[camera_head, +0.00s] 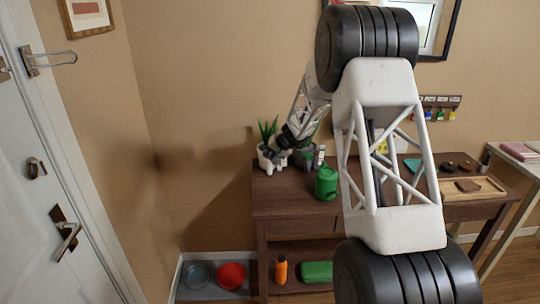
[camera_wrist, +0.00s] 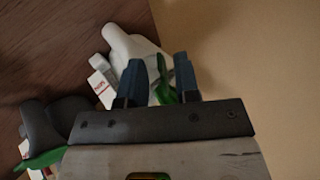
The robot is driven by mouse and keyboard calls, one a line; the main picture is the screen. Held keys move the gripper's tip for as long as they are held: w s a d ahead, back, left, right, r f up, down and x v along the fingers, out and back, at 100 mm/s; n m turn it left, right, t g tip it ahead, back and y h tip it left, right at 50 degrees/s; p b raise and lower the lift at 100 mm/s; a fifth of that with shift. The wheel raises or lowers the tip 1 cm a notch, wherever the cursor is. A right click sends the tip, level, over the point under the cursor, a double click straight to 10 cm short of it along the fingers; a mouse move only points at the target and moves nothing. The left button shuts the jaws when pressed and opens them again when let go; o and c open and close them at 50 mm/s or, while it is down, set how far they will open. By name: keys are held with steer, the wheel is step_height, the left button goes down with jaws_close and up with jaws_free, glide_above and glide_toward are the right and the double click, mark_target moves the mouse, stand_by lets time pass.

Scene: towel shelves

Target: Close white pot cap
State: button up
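A white pot (camera_head: 268,161) with a green plant stands at the left back of the dark wooden table. It shows as a white shape in the wrist view (camera_wrist: 128,45), partly behind my fingers. I cannot make out a separate cap on it. My gripper (camera_wrist: 160,75) has its two blue fingers apart, with green leaf between and behind them. I cannot tell whether the fingers touch the leaf. In the head view my gripper (camera_head: 287,139) is at the pot, and the arm hides part of that spot.
A dark grey pot (camera_wrist: 50,125) with a plant and a small white box with red print (camera_wrist: 102,78) stand close by. A green can (camera_head: 326,183) is nearer the table's front. The beige wall (camera_wrist: 245,60) is close behind. A wooden tray (camera_head: 475,188) is at the right.

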jaws_close()
steer(key=shift+d+y, duration=0.1)
steer(key=shift+y, duration=0.2)
steer(key=shift+d+f+m+t+y, duration=0.15)
steer(key=shift+d+f+m+y, duration=0.15)
steer(key=shift+y, duration=0.55)
steer(key=shift+d+f+m+t+y, duration=0.15)
steer(key=shift+f+y, duration=0.2)
steer(key=shift+y, duration=0.55)
steer(key=shift+d+f+m+t+y, duration=0.1)
steer(key=shift+d+f+m+y, duration=0.2)
steer(key=shift+y, duration=0.55)
steer(key=shift+o, duration=0.5)
jaws_free()
steer(key=shift+f, duration=0.1)
